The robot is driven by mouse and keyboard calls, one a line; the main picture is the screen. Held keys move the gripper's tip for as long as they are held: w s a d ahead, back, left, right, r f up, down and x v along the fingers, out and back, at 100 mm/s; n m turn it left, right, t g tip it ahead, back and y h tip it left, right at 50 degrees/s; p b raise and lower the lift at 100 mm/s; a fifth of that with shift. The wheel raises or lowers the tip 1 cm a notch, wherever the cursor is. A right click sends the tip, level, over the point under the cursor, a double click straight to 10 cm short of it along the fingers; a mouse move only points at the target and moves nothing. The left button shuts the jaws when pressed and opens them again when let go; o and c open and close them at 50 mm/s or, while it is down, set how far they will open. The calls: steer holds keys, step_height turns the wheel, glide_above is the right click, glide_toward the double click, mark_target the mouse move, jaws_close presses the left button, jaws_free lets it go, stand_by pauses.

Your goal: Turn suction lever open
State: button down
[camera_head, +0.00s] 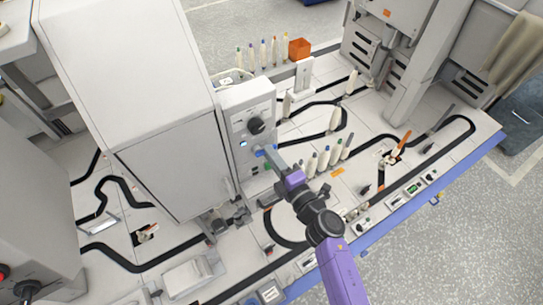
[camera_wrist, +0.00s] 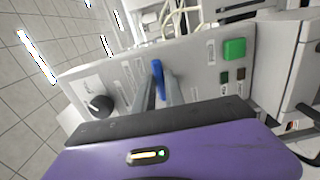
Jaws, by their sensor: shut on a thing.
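The suction lever (camera_wrist: 157,66) is a blue handle on the front of a light grey control panel (camera_head: 238,108). In the head view, a bit of blue (camera_head: 261,153) shows at the panel beside my gripper tip. My gripper (camera_wrist: 165,92) reaches the panel with its two grey fingers closed on the blue lever, one on each side. It also shows in the head view (camera_head: 268,152). The lever's base is partly hidden by the fingers. A black round knob (camera_head: 256,126) sits above the lever on the panel, and a green button (camera_wrist: 234,49) sits on the other side of it.
A large grey cabinet (camera_head: 150,80) stands directly left of the panel. Several pale bobbins (camera_head: 322,160) stand on the table to the right. An orange box (camera_head: 299,48) and a row of bobbins stand behind. Black track winds over the white table top, with a blue front edge.

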steer(key=shift+n, duration=0.3)
steer(key=c, duration=1.4)
jaws_free()
steer(key=shift+s, duration=0.1)
steer(key=v, duration=0.7)
steer(key=shift+s+d, duration=0.2)
steer(key=shift+s, duration=0.05)
